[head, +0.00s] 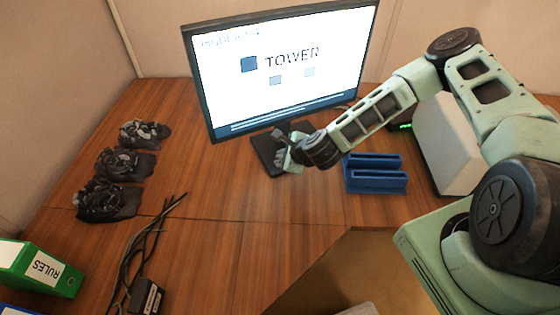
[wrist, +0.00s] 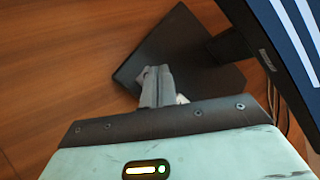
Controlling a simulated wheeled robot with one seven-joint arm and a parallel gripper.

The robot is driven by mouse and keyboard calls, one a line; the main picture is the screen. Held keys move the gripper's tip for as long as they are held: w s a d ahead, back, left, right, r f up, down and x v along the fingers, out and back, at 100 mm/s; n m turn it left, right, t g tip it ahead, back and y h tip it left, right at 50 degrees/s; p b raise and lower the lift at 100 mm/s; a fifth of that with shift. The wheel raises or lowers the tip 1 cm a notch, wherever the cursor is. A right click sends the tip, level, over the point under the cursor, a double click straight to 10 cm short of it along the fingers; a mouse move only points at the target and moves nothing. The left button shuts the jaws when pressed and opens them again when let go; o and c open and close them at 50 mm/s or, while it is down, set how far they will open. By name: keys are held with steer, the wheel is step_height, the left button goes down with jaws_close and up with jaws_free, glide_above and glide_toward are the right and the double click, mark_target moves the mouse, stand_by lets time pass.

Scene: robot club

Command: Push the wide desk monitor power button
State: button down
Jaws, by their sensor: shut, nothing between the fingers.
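The wide desk monitor (head: 285,75) stands at the back of the wooden desk with its screen lit, showing the word TOWER. In the wrist view its lower screen edge (wrist: 272,62) is at the upper right. Its dark stand base (wrist: 165,50) lies beyond my fingers.
A blue slotted holder (head: 376,180) sits right of the stand, near a pale box-shaped device (head: 445,145). Several black crumpled items (head: 120,165) lie at the left. Black cables with an adapter (head: 146,296) and a green binder (head: 40,268) are in front. The middle desk is clear.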

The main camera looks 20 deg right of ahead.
step_height(320, 180, up, 6)
steer(key=p, duration=0.5)
stand_by(0.5)
steer(key=s+a+r+n+g+y+b, duration=0.15)
steer(key=s+a+r+n+g, duration=0.45)
steer(key=s+a+r+n, duration=0.85)
steer(key=s+d+r+n+g+h, duration=0.1)
steer(key=s+d+r+n+h, duration=0.1)
steer(key=s+d+r+n, duration=0.2)
steer(key=s+d+r+n+g+h, duration=0.1)
steer(key=s+d+r+n+h, duration=0.1)
steer(key=s+r+n, duration=0.6)
steer(key=s+d+n, duration=0.1)
steer(key=s+n, duration=0.3)
steer(key=s, duration=0.1)
steer(key=shift+s+d+r+g+b, duration=0.25)
steer(key=shift+d+g+b, duration=0.05)
steer(key=shift+d+b, duration=0.1)
